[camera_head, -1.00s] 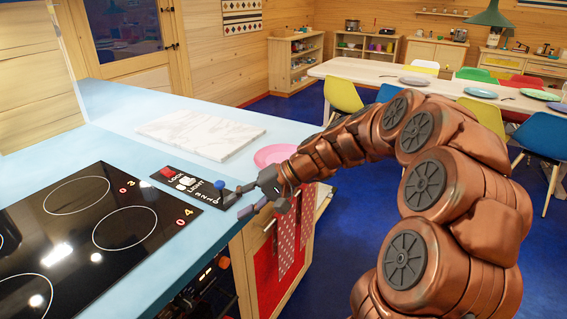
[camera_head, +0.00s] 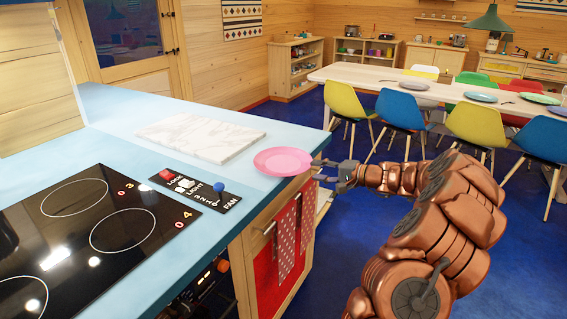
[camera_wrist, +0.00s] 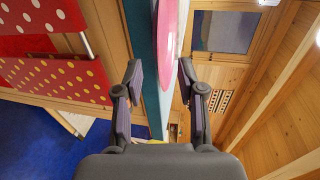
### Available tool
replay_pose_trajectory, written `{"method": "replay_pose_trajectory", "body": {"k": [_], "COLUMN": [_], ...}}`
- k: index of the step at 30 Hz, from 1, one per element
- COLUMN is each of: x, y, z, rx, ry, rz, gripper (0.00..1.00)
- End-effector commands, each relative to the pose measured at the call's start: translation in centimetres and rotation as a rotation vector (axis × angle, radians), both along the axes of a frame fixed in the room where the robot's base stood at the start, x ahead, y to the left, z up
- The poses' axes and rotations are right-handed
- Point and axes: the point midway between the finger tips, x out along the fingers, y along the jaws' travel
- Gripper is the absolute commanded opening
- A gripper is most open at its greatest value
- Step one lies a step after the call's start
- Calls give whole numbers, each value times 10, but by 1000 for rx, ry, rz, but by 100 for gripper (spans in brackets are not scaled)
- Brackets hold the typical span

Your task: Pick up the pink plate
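The pink plate (camera_head: 283,161) lies on the light blue counter (camera_head: 226,172), near its right edge. In the wrist view the plate (camera_wrist: 171,38) shows edge-on at the top, ahead of the gap between my fingers. My gripper (camera_head: 318,170) is at the right side of the plate, close to its rim, with the arm reaching in from the right. In the wrist view my gripper (camera_wrist: 158,78) has its two fingers apart with nothing between them. Whether a fingertip touches the rim cannot be told.
A white marble board (camera_head: 200,136) lies behind the plate to the left. A black cooktop (camera_head: 85,235) and a control panel (camera_head: 194,190) are at the left. Red towels (camera_head: 286,240) hang below the counter edge. A dining table (camera_head: 400,82) with chairs stands behind.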

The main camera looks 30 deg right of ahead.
Motion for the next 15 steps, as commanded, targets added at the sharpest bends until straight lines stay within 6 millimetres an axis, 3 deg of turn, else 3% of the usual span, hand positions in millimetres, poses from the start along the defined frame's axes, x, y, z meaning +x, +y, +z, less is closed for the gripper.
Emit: {"method": "replay_pose_trajectory", "body": {"k": [15], "x": [47], "y": [27], "z": [-13], "rx": [-2], "ry": [4], "rz": [1], "gripper": [39]}}
